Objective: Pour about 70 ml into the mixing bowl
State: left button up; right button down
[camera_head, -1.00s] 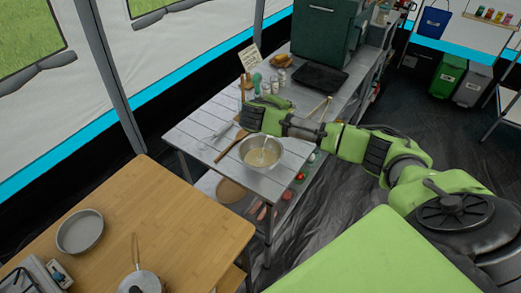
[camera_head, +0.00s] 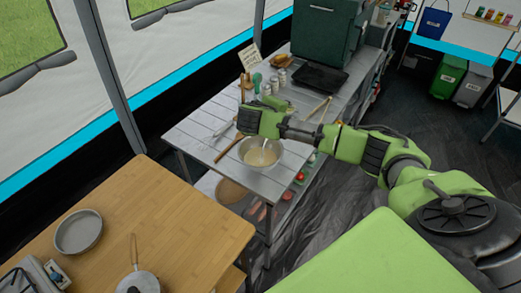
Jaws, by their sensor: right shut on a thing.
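The mixing bowl (camera_head: 279,163) is a metal bowl on the near end of the grey slatted table. It holds a pale, creamy liquid (camera_head: 262,158). My right gripper (camera_head: 250,119) is just above and behind the bowl's back left rim, its arm reaching in from the right. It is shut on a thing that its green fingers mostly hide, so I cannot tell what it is. No stream shows between the gripper and the bowl. My left gripper is not in view.
A wooden utensil (camera_head: 230,147) lies left of the bowl. Small jars (camera_head: 274,84) and a dark tray (camera_head: 319,77) stand farther back. A wooden table (camera_head: 180,235) in front carries a grey pan (camera_head: 79,232) and a saucepan (camera_head: 138,283).

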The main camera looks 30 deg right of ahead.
jog(key=shift+a+r+h+b, duration=0.1)
jog(key=shift+a+h+b, duration=0.2)
jog(key=shift+h+b, duration=0.3)
dwell(0.9)
jog(key=d+y+p, duration=0.1)
jog(key=p, duration=0.1)
jog(key=r+y+p, duration=0.1)
jog(key=p, duration=0.2)
jog(key=shift+d+y+p, duration=0.3)
jog(key=shift+d+y, duration=0.1)
jog(key=shift+d+f+y, duration=0.1)
jog(key=shift+f+y, duration=0.15)
jog(key=shift+y, duration=0.05)
jog(key=shift+f+m, duration=0.15)
jog(key=shift+m, duration=0.15)
jog(key=shift+d+r+y+p, duration=0.2)
jog(key=shift+y+p, duration=0.2)
jog(key=shift+p, duration=0.2)
jog(key=shift+w+d+g+y+p, duration=0.1)
jog(key=shift+d+g+y+p, duration=0.25)
jog(key=shift+p, duration=0.35)
jog(key=shift+d+f+y, duration=0.15)
jog(key=shift+y, duration=0.1)
